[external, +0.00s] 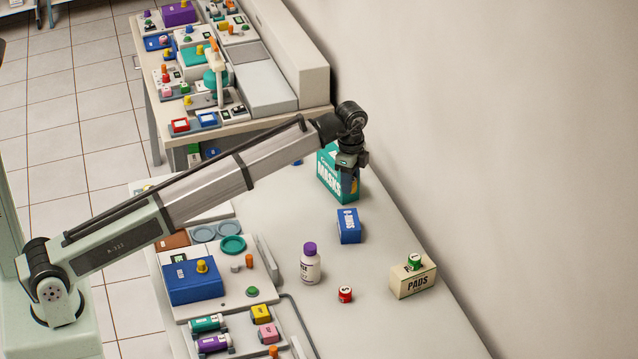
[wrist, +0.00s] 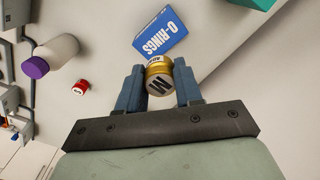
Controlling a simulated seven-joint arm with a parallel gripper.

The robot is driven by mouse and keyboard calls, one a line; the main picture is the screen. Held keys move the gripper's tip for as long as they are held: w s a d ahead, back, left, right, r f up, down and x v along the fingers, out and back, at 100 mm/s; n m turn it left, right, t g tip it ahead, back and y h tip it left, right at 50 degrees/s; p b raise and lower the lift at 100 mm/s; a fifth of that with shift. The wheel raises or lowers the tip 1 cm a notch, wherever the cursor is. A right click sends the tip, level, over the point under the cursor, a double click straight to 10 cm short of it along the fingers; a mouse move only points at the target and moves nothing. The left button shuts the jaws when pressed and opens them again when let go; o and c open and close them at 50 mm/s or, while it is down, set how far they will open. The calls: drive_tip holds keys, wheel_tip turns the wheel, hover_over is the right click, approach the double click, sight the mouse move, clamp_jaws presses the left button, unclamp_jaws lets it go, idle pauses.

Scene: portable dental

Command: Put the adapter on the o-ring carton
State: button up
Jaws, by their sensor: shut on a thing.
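The adapter, a small gold cylinder with a pale lettered end (wrist: 159,85), is between the two blue fingers of my gripper (wrist: 159,78) in the wrist view. My gripper is shut on it. In the external view my gripper (external: 349,190) is in front of the green masks box, and a bit of yellow shows at its fingers. The blue o-ring carton (external: 349,226) lies on the bench just nearer the camera than my gripper. It also shows in the wrist view (wrist: 160,35), just beyond the adapter, its white lettering facing up.
The green masks box (external: 329,176) stands close behind my gripper. A purple-capped bottle (external: 310,266), a red cap (external: 345,294) and a pads carton (external: 413,283) with a green cap (external: 414,262) on top stand nearer the camera. Bench around the o-ring carton is clear.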

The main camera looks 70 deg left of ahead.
sight(348, 219)
drive_tip(key=shift+s+n, duration=0.1)
drive_tip(key=shift+n, duration=0.3)
drive_tip(key=shift+f, duration=5)
drive_tip(key=shift+f, duration=0.2)
drive_tip(key=o, duration=1)
drive_tip(key=shift+o, duration=0.2)
drive_tip(key=shift+r, duration=0.15)
wheel_tip(348, 219, up, 12)
drive_tip(key=shift+r, duration=0.1)
